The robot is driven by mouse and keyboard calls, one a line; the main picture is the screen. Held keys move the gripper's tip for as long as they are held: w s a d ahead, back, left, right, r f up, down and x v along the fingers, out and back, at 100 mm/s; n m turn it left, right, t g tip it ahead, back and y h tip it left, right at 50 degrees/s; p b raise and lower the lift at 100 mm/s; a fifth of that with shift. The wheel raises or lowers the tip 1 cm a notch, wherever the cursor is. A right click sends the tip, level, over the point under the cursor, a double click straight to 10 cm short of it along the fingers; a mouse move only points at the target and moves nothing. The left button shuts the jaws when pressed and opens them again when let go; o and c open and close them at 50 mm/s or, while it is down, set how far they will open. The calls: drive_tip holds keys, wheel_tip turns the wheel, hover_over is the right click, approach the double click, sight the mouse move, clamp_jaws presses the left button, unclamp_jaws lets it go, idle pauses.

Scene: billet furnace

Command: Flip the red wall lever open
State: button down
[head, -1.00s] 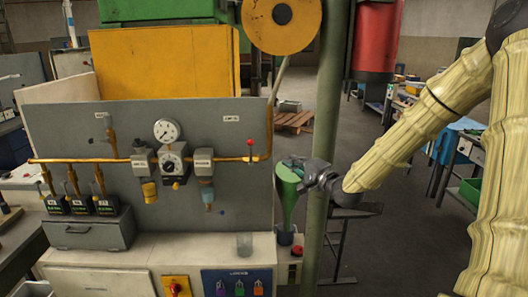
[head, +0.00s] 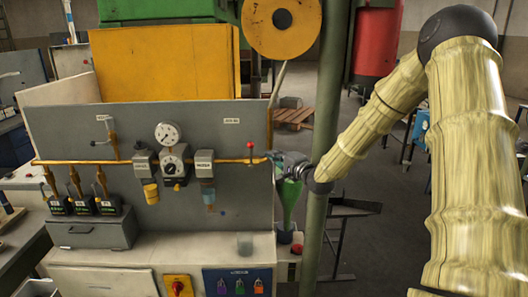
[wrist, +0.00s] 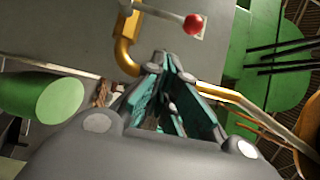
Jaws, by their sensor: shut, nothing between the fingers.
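The red-knobbed lever (head: 249,150) stands on the brass pipe (head: 225,161) near the right edge of the grey panel. Its thin stem points up, crosswise to the pipe, with the red ball on top. In the wrist view the red ball (wrist: 194,23) shows near the top, beyond the fingertips. My gripper (head: 280,168) is just right of the panel edge, to the right of the lever and slightly lower, apart from it. In the wrist view its teal-lined fingers (wrist: 167,62) are together and empty, overlapping the view of the brass pipe bend (wrist: 127,55).
A green post (head: 325,130) stands close beside my gripper. A green funnel-shaped vessel (head: 290,202) is just below it. Gauge and valve blocks (head: 174,160) sit on the panel left of the lever. The panel front around the lever is clear.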

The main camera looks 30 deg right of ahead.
sight(251, 155)
drive_tip(key=shift+w+a+p, duration=0.95)
drive_tip(key=shift+w+a, duration=0.5)
drive_tip(key=shift+w, duration=0.2)
